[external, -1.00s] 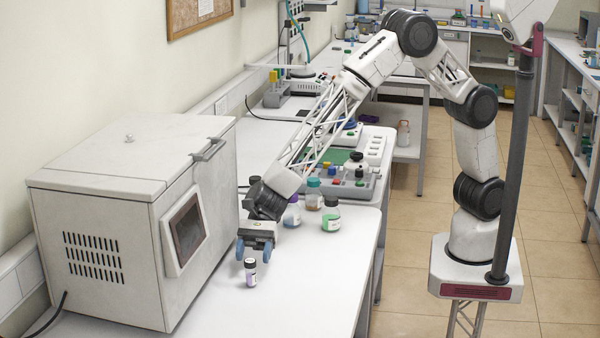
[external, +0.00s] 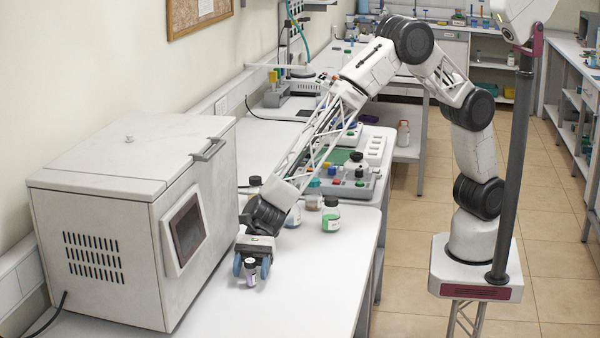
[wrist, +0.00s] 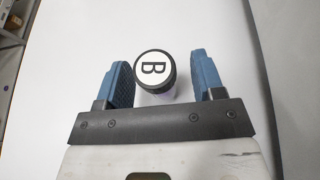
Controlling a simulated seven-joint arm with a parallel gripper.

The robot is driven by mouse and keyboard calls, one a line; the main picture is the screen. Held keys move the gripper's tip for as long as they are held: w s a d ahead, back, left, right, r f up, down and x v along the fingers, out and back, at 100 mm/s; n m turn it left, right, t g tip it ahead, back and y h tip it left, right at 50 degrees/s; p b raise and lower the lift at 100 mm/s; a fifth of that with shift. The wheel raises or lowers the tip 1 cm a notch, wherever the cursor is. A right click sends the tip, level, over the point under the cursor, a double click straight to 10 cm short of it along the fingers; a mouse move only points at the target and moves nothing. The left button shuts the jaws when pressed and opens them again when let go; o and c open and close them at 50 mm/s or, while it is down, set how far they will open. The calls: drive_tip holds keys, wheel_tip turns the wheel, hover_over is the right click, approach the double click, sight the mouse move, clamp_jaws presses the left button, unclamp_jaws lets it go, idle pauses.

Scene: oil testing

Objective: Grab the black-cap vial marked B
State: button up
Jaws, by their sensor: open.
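The black-cap vial (external: 250,273) stands upright on the white bench near its front. In the wrist view the vial's cap (wrist: 154,70) shows a white disc with a letter B. My gripper (external: 252,268) is low over the bench at the vial. In the wrist view my gripper (wrist: 160,80) is open, with one blue finger on each side of the cap. The left finger is close to the cap, and there is a wider gap to the right finger. The cap lies near the fingertips. The vial's body is mostly hidden under its cap in the wrist view.
A large white oven-like box (external: 130,215) stands close on the left of the gripper. A green-labelled bottle (external: 331,215) and other bottles stand behind the gripper, near a grey tray (external: 365,188). The bench (external: 310,285) to the right of the vial is clear.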

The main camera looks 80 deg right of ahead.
sight(251, 260)
drive_tip(key=shift+c, duration=0.4)
drive_tip(key=c, duration=0.9)
drive_tip(key=shift+r, duration=0.15)
drive_tip(key=shift+r, duration=1.35)
drive_tip(key=shift+s+d+r, duration=0.1)
drive_tip(key=shift+r, duration=0.3)
drive_tip(key=s+d, duration=0.3)
drive_tip(key=s+d+r, duration=0.1)
drive_tip(key=s+d, duration=0.6)
drive_tip(key=d, duration=0.1)
drive_tip(key=shift+s+d+r, duration=0.15)
drive_tip(key=shift+s+d, duration=0.1)
drive_tip(key=shift+s, duration=0.15)
